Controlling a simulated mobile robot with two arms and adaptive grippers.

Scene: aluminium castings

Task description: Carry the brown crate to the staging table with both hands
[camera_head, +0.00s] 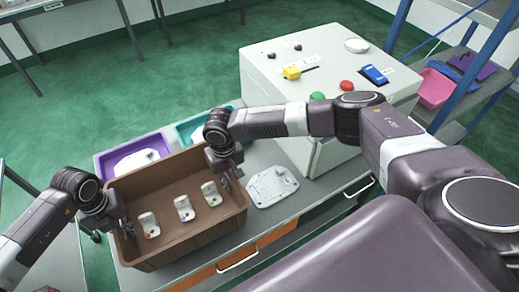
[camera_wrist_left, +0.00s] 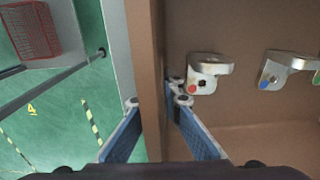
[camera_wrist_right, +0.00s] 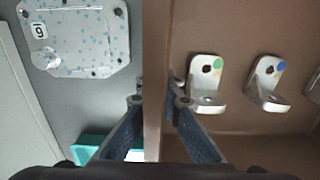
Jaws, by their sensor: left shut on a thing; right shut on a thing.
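The brown crate (camera_head: 185,243) is at the left part of a grey workbench in the head view. Several small metal brackets with coloured dots, such as one with a red dot (camera_wrist_left: 205,72), stand inside it. My left gripper (camera_head: 124,226) is shut on the crate's left wall, one finger on each side, as the left wrist view (camera_wrist_left: 153,98) shows. My right gripper (camera_head: 228,178) is shut on the right wall, which shows between its fingers in the right wrist view (camera_wrist_right: 158,100). Whether the crate's base touches the bench is hidden. No staging table can be singled out.
A flat casting plate (camera_head: 270,187) lies right of the crate on the bench (camera_head: 290,220). A purple tray (camera_head: 112,160) and a teal tray (camera_head: 189,128) are behind the crate. A white cabinet (camera_head: 330,90) with buttons stands behind right. Green floor (camera_head: 150,85) is open beyond.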

